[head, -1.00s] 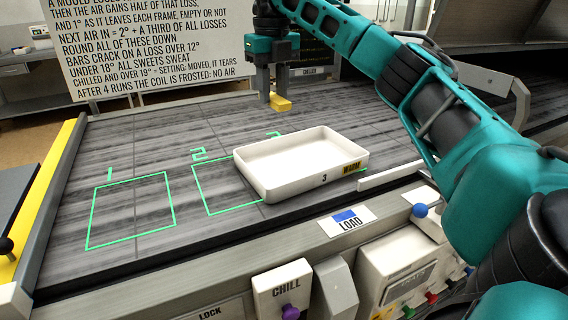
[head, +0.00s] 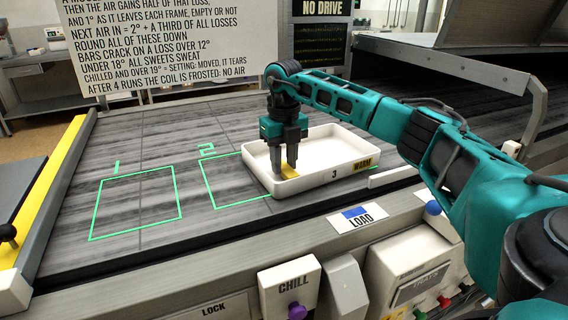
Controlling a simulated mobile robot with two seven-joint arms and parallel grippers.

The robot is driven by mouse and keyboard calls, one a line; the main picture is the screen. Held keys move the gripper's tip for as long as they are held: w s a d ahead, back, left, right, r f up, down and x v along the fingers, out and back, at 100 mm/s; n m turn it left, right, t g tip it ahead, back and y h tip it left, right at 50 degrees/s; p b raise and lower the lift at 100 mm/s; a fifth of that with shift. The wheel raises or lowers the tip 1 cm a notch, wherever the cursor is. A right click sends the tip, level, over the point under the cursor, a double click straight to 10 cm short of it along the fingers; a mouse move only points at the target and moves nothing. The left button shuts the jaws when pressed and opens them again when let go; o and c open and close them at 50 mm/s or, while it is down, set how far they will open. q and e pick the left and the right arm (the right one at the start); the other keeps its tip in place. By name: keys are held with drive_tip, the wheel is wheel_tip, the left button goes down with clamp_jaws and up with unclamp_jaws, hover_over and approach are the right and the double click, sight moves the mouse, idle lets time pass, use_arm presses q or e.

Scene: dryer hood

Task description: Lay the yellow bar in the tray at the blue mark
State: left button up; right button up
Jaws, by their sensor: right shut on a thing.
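The yellow bar (head: 290,170) is inside the white tray (head: 345,178), near its left end. My right gripper (head: 284,172) is shut on the bar, with its fingers pointing down into the tray. I cannot tell whether the bar touches the tray floor. The tray is marked "3" and "WARM" on its front wall and sits on the dark belt. The blue mark (head: 355,212) is on the white LOAD label on the front rail, in front of the tray. My left gripper is not in view.
Green frames 1 (head: 137,203) and 2 (head: 222,187) on the belt are empty; the tray overlaps the right of frame 2. A purple CHILL knob (head: 297,311) and a blue-knobbed lever (head: 433,207) stand at the front. A text board (head: 170,50) stands behind.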

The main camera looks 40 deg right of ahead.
sight(284, 166)
drive_tip(key=shift+f, duration=0.4)
drive_tip(key=shift+f, duration=0.15)
drive_tip(key=o, duration=1)
drive_tip(key=shift+o, duration=0.2)
wheel_tip(284, 166, up, 12)
drive_tip(key=shift+r+p, duration=0.2)
drive_tip(key=shift+p, duration=0.15)
drive_tip(key=shift+f, duration=0.1)
